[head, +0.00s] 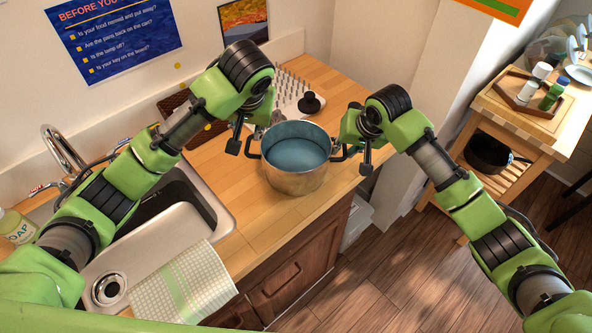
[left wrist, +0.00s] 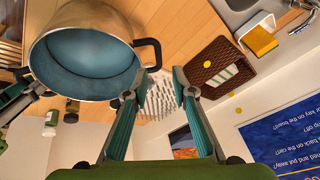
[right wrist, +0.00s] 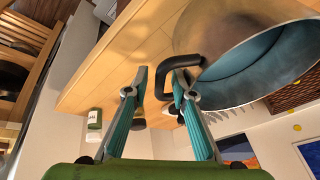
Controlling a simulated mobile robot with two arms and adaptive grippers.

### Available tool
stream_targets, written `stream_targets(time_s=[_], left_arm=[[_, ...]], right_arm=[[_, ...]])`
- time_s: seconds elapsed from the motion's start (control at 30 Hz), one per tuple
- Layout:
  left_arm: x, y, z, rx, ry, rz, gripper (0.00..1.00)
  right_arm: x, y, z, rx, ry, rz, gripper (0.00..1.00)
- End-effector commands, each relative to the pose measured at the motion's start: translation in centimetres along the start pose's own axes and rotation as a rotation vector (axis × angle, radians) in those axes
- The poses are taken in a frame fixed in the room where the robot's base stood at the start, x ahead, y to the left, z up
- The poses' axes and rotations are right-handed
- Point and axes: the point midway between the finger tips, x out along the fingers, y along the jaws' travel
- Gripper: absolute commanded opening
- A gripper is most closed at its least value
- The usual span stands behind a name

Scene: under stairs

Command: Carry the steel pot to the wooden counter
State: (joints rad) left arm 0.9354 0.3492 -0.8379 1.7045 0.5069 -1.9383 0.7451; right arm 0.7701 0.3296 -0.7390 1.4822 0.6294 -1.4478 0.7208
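The steel pot (head: 297,181), blue inside with two dark side handles, appears to stand upright on the wooden counter (head: 232,220), near its front edge. My left gripper (head: 250,142) is open and empty at the pot's left side; in the left wrist view (left wrist: 154,92) the left handle (left wrist: 150,48) lies just beyond the fingertips. My right gripper (head: 352,160) is open at the pot's right side. In the right wrist view (right wrist: 160,84) the right handle (right wrist: 178,62) reaches between its fingertips, with one finger by the handle's loop. Whether that finger touches it is unclear.
A sink (head: 160,235) with a tap (head: 64,150) and a checkered cloth (head: 182,286) is at left. A spiked rack (head: 290,84), a black knobbed object (head: 309,102) and a brown basket (head: 190,118) stand behind the pot. A wooden cart (head: 530,125) stands at right beyond open floor.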

Motion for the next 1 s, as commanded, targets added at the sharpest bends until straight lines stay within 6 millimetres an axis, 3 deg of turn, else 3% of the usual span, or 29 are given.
stream_targets(time_s=[0.27, 0.7, 1.0], left_arm=[[-1.6, -0.1, 0.0, -0.001, -0.001, -0.001, 0.24], [-1.5, -0.1, 0.0, -0.001, -0.001, -0.001, 0.24], [-1.5, -0.1, 0.0, -0.001, -0.001, -0.002, 0.24]], right_arm=[[-1.0, -0.1, -0.1, 0.000, 0.003, -0.003, 0.24], [-9.7, 0.1, -0.1, -0.001, 0.004, 0.000, 0.24], [-12.0, 0.1, 0.0, 0.001, 0.001, 0.000, 0.24]])
